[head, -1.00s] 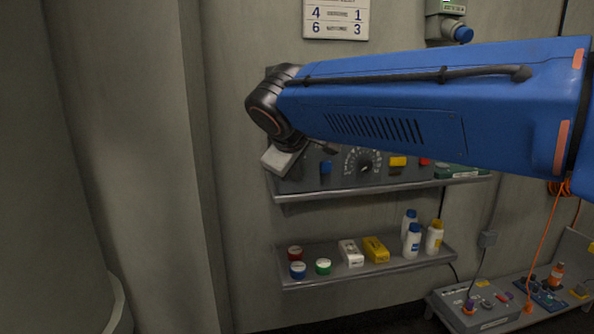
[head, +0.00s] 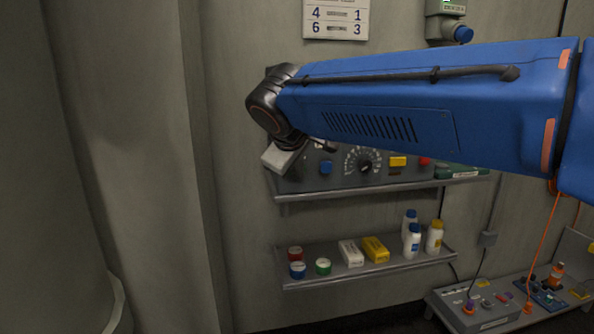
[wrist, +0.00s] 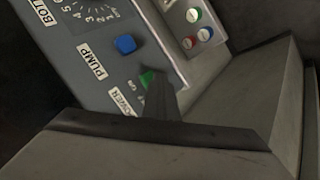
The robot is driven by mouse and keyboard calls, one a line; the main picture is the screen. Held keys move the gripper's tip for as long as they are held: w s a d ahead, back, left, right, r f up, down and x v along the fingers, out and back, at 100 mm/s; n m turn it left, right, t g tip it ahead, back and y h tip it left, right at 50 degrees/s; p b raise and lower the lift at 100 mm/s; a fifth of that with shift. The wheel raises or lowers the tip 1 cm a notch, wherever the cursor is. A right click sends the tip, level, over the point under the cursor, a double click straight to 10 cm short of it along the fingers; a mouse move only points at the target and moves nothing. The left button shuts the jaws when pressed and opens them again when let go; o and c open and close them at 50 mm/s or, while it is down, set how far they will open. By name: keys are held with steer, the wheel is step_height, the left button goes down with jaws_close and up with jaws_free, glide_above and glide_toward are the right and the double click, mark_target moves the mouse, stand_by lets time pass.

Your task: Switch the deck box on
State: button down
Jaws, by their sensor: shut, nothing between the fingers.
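The deck box (head: 340,180) is a grey panel on the upper wall shelf, partly hidden behind my blue arm in the head view. It has a round dial, a blue button (head: 326,168), a yellow one and a red one. In the wrist view its face (wrist: 85,50) shows tilted, with PUMP and POWER labels. A small green switch (wrist: 146,78) sits near the POWER label, partly hidden by my gripper (wrist: 160,72). My gripper is shut and empty, its dark tip right by the green switch. I cannot tell whether they touch.
The lower shelf (head: 365,268) holds small tins, a white carton, a yellow carton and bottles. A green box (head: 460,171) lies at the right of the upper shelf. Another grey box (head: 478,305) with cables stands at the lower right. The wall left of the shelves is bare.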

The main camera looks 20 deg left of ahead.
steer(key=shift+w+a+r, duration=0.1)
steer(key=shift+w, duration=0.05)
stand_by(0.6)
steer(key=shift+s, duration=0.45)
steer(key=shift+s+d, duration=0.35)
steer(key=shift+s, duration=0.4)
steer(key=shift+s+d, duration=0.4)
steer(key=shift+s, duration=0.4)
steer(key=shift+s+d, duration=0.35)
steer(key=shift+s, duration=0.4)
